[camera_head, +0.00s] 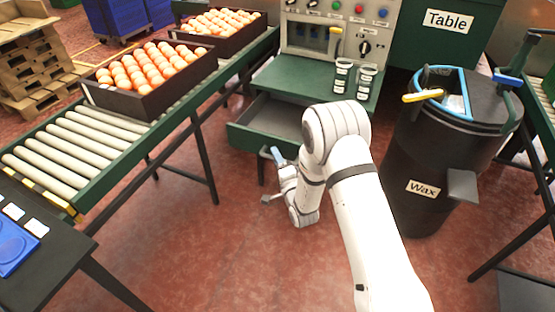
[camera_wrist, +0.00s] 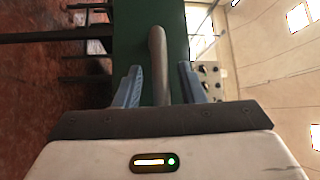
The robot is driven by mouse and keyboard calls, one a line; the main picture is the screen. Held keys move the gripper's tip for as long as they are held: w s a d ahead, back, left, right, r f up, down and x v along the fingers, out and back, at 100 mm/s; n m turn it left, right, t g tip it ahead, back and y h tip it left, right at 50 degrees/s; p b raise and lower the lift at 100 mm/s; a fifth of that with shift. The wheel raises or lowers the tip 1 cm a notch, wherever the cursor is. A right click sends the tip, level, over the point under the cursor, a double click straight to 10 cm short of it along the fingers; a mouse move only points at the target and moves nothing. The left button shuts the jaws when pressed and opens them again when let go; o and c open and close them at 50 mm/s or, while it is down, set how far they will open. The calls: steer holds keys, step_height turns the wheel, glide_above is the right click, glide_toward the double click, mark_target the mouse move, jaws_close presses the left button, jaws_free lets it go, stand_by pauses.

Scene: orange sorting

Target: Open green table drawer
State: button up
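The green table (camera_head: 318,78) stands at the back middle with its drawer (camera_head: 252,141) pulled out, so the grey inside shows. In the wrist view, the green drawer front (camera_wrist: 133,45) fills the middle with its grey curved handle (camera_wrist: 157,50). My gripper (camera_head: 277,156) is low in front of the drawer front, and its blue fingers also show in the wrist view (camera_wrist: 160,70). The fingers stand apart on either side of the handle, with a visible gap on both sides. My arm hides the right part of the drawer.
A roller conveyor (camera_head: 75,145) with crates of oranges (camera_head: 150,105) runs along the left. A black wax bin (camera_head: 440,150) stands to the right. The red floor in front is clear.

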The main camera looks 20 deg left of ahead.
steer(key=p+v, duration=0.1)
steer(key=v, duration=0.7)
stand_by(0.5)
